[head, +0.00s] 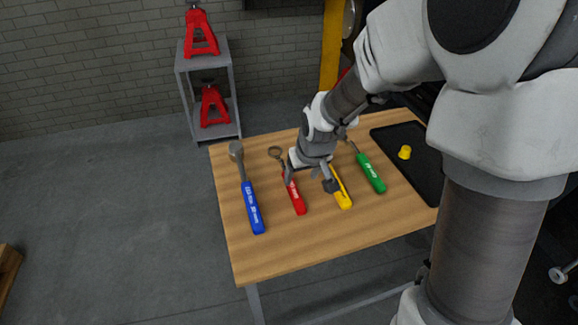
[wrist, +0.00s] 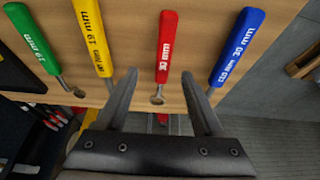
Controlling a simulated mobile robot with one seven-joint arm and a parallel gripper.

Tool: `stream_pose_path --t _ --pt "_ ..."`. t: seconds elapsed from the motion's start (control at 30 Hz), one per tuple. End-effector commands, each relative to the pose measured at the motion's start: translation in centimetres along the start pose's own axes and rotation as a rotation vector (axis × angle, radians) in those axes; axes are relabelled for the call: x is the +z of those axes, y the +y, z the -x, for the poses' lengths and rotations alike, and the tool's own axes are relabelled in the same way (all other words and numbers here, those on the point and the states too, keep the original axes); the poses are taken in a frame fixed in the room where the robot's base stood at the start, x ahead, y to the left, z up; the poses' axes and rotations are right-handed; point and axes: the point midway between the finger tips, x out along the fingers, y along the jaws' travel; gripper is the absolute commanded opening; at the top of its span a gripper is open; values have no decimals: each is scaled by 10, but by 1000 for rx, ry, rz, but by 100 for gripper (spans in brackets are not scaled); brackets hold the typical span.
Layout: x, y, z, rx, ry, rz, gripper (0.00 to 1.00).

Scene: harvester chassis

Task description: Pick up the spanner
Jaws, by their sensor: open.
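Several long-handled tools lie in a row on the wooden table. They are a blue-handled one (head: 252,207), a red-handled one (head: 294,196), a yellow-handled one (head: 343,192) and a green-handled one (head: 371,172). The red one has a ring-shaped metal head (head: 275,152). I cannot tell for certain which is the spanner. My gripper (head: 309,182) is open and empty over the table, hiding parts of the red and yellow tools. In the wrist view my fingers (wrist: 158,75) stand either side of the line of the red tool (wrist: 167,45), whose metal shank shows between them.
A black tray (head: 428,180) with a small yellow piece (head: 404,152) is at the table's right. A grey shelf (head: 180,80) with red stands is behind the table. The front of the wooden table (head: 300,245) is clear.

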Motion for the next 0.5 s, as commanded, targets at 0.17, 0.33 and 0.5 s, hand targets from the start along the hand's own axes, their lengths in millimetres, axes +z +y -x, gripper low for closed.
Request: stream_pose_path --t 0.17,0.33,0.5 --pt "1 0 -29 0 -1 -1 69" --pt "0 -1 -37 0 0 1 69" --pt "-2 -6 -60 -1 -2 2 69"
